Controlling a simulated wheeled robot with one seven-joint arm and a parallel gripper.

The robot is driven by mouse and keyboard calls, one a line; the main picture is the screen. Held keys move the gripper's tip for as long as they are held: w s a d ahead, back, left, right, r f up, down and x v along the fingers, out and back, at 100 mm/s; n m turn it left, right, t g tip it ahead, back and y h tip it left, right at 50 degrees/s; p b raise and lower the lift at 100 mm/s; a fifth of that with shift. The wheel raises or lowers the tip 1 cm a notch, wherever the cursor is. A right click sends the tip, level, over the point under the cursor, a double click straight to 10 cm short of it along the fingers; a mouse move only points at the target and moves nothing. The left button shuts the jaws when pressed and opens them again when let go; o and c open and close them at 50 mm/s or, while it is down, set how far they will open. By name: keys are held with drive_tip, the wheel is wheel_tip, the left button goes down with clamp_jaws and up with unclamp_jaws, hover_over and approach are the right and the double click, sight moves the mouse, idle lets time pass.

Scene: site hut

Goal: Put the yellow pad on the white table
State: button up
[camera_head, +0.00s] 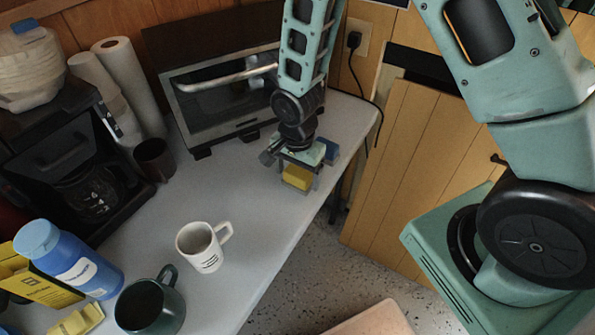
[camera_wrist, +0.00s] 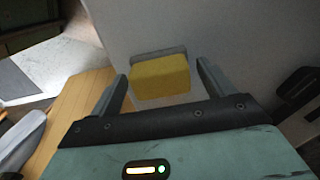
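The yellow pad (camera_head: 297,177) is a small block under my gripper (camera_head: 300,181), at the right edge of the white table (camera_head: 255,222). In the wrist view the yellow pad (camera_wrist: 160,78) has a grey strip along its far side. It lies between the two fingers of my gripper (camera_wrist: 162,72). The fingers are apart, with a narrow gap showing on each side of the pad. I cannot tell whether the pad touches the tabletop.
A toaster oven (camera_head: 222,92) stands behind my gripper. A white mug (camera_head: 203,246), a dark green mug (camera_head: 150,303), a blue bottle (camera_head: 72,260) and a coffee maker (camera_head: 75,165) stand to the left. The tabletop between white mug and gripper is clear.

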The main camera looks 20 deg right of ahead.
sight(297, 172)
wheel_tip(297, 172, up, 12)
drive_tip(key=s+a+r+n, duration=0.3)
drive_tip(key=s+r+n, duration=0.2)
drive_tip(key=s+n, duration=0.4)
drive_tip(key=s+a+r+n, duration=0.3)
drive_tip(key=s+r+n, duration=0.2)
drive_tip(key=s+n, duration=0.4)
drive_tip(key=shift+s+n+y, duration=0.3)
drive_tip(key=shift+s+n, duration=0.1)
drive_tip(key=shift+s, duration=0.1)
drive_tip(key=shift+r+p, duration=0.55)
drive_tip(key=shift+p, duration=0.05)
